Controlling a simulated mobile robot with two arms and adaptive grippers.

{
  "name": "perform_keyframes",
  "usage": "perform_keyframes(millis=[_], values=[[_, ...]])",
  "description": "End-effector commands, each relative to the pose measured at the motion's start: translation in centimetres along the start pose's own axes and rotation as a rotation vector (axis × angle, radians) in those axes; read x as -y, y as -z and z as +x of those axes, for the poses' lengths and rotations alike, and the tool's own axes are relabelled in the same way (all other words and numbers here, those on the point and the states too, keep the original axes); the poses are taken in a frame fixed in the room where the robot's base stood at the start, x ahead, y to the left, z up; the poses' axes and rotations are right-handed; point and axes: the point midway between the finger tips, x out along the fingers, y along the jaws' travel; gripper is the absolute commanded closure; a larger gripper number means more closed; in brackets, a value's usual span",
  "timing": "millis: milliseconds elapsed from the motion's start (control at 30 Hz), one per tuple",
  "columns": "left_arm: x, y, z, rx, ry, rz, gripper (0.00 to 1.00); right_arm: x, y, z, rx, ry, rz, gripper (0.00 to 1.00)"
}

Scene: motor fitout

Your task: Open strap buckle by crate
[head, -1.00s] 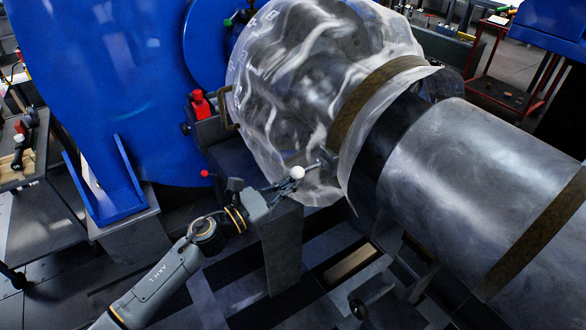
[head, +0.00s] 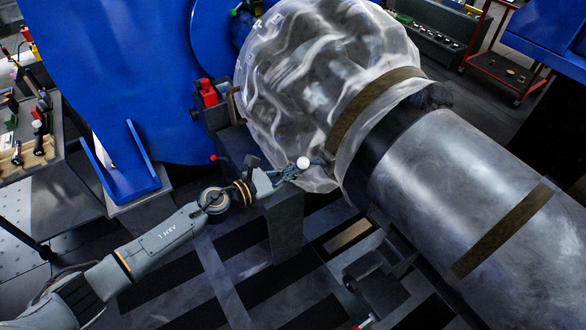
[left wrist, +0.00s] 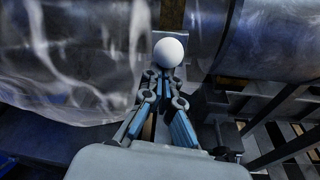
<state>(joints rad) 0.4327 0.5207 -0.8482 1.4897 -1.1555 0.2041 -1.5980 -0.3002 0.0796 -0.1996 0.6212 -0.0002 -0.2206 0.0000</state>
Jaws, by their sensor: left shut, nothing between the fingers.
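A brown strap (head: 368,108) runs around the plastic-wrapped end of a large grey motor cylinder. A second brown strap (head: 500,232) crosses the bare cylinder. No buckle can be made out on either strap in the head view. My left gripper (head: 296,168) is shut and empty beside the lower edge of the clear plastic wrap (head: 300,75). In the left wrist view its fingers (left wrist: 164,90) come together below a white ball (left wrist: 168,52). The ball also shows at the fingertips in the head view (head: 303,163). My right gripper is not in view. No crate can be identified with certainty.
A large blue housing (head: 120,60) with a blue bracket (head: 128,170) stands at left. A red-topped fixture (head: 208,93) is by the wrap. A tool bench (head: 25,125) is far left. A grey post (head: 285,225) stands under my left gripper. Dark floor slats lie below.

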Motion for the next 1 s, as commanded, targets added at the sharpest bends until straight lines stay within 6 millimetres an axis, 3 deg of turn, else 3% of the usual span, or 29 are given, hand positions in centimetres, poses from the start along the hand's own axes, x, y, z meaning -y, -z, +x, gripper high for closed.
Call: perform_keyframes(millis=[767, 1000], values=[[-0.4, -1.4, 0.1, 0.011, -0.003, 0.002, 1.00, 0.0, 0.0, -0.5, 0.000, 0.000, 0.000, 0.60], [-0.6, 0.0, 0.3, 0.011, -0.005, 0.002, 1.00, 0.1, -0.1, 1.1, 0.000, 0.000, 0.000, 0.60]])
